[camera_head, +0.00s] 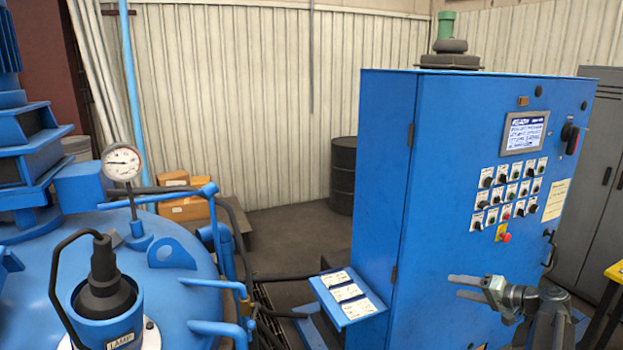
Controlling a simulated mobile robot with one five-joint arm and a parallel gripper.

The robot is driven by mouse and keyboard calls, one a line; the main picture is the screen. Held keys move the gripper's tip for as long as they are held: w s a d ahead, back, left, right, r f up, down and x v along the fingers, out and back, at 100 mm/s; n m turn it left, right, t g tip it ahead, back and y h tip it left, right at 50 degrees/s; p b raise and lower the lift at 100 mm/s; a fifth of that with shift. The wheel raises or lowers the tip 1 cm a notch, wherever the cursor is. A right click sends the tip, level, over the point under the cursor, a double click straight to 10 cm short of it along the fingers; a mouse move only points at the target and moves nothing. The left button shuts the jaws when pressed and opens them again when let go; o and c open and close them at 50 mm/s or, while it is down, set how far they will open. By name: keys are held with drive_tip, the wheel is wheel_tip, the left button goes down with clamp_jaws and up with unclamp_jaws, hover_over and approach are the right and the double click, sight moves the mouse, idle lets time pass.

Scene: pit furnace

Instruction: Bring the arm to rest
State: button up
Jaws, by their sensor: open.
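My gripper (468,287) is at the lower right, in front of the lower part of the blue control cabinet (460,200). Its two fingers point left and stand apart, with nothing between them. My arm comes up from the bottom right edge behind the gripper. The gripper overlaps the cabinet front in the picture; I cannot tell how much space lies between them.
The blue furnace lid (185,300) with a pressure gauge (122,163) fills the left. A small blue shelf with labels (347,297) juts out left of the cabinet. A black drum (343,175) and boxes (185,207) stand behind. A yellow-edged table (615,272) is at the right.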

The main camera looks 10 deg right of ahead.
drive_tip(key=a+f+n+g+b, duration=0.1)
drive_tip(key=a+f+g, duration=0.1)
drive_tip(key=a+f, duration=0.35)
drive_tip(key=w+a+f+n+g, duration=0.1)
drive_tip(key=a+f+g, duration=0.1)
drive_tip(key=a, duration=0.6)
drive_tip(key=a+f+n+g+b, duration=0.1)
drive_tip(key=a+f+g, duration=0.15)
drive_tip(key=a, duration=0.45)
drive_tip(key=s+a+f+n+g+h, duration=0.1)
drive_tip(key=s+a+f+g+h, duration=0.1)
drive_tip(key=a, duration=0.7)
drive_tip(key=s+a+f+n+g+h+b, duration=0.1)
drive_tip(key=s+a+f+n+g+h, duration=0.1)
drive_tip(key=s+a+f+h, duration=0.3)
drive_tip(key=s+a+f+g, duration=0.1)
drive_tip(key=s+a+f, duration=0.1)
drive_tip(key=a, duration=0.2)
drive_tip(key=shift+s+a+f+b, duration=0.15)
drive_tip(key=shift+s+f+b, duration=0.05)
drive_tip(key=shift+s+b, duration=0.1)
drive_tip(key=shift+g, duration=0.25)
